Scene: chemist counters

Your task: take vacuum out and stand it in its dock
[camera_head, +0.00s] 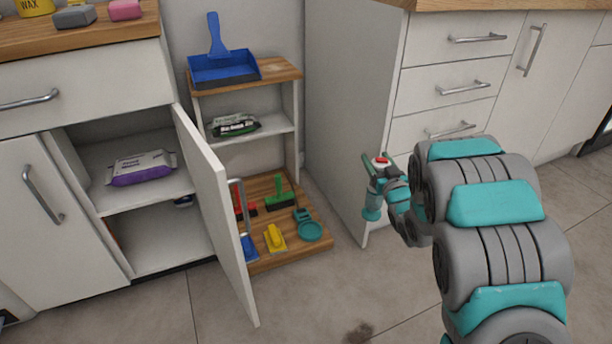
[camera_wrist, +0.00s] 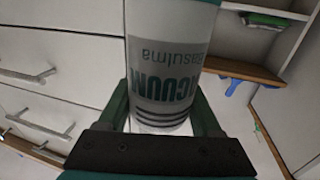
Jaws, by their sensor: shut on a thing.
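The vacuum (camera_wrist: 165,75) is a pale cylinder with a teal top edge and "VACUUM" lettering, upside down in the wrist view. In the head view the small teal vacuum (camera_head: 372,211) hangs upright in the air in front of the drawer cabinet's side. My gripper (camera_wrist: 163,115) is shut around it, one finger on each side; the gripper (camera_head: 391,186) is partly hidden in the head view. A teal round base with a small upright bracket (camera_head: 309,231), which looks like the dock, sits on the low wooden board, to the left of my gripper and apart from it.
The open cabinet door (camera_head: 215,215) stands out left of the board (camera_head: 290,254). A blue dustpan (camera_head: 222,68) is on the top shelf. The floor in front is clear except a dark stain (camera_head: 359,332).

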